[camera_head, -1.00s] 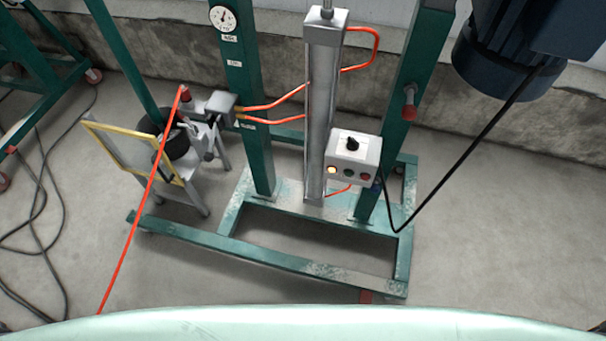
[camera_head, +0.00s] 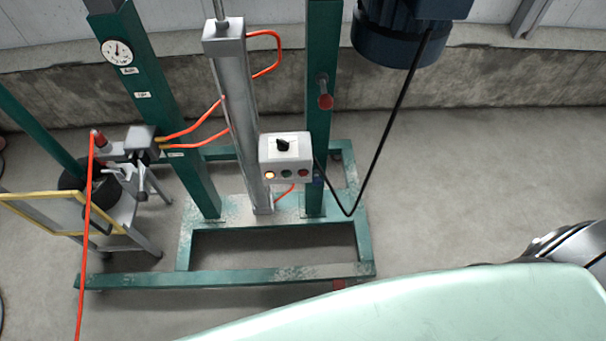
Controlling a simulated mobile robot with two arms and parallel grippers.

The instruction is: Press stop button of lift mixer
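The lift mixer's green frame (camera_head: 196,172) stands on the concrete floor against the wall. Its white control box (camera_head: 286,146) is mounted low on the frame, right of the silver lift cylinder (camera_head: 240,130). The box has a black knob (camera_head: 283,145) on top. Below it are a lit yellowish lamp (camera_head: 269,175), a green button (camera_head: 286,174) and a red button (camera_head: 303,173) at the right. Neither of my grippers shows. Part of a dark and silver arm link of mine is at the right edge.
A blue motor (camera_head: 402,35) hangs at the top, with a black cable (camera_head: 388,125) looping to the box. A red hose (camera_head: 86,235) and a yellow-edged stand (camera_head: 40,208) are at the left. The floor right of the frame (camera_head: 450,180) is clear.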

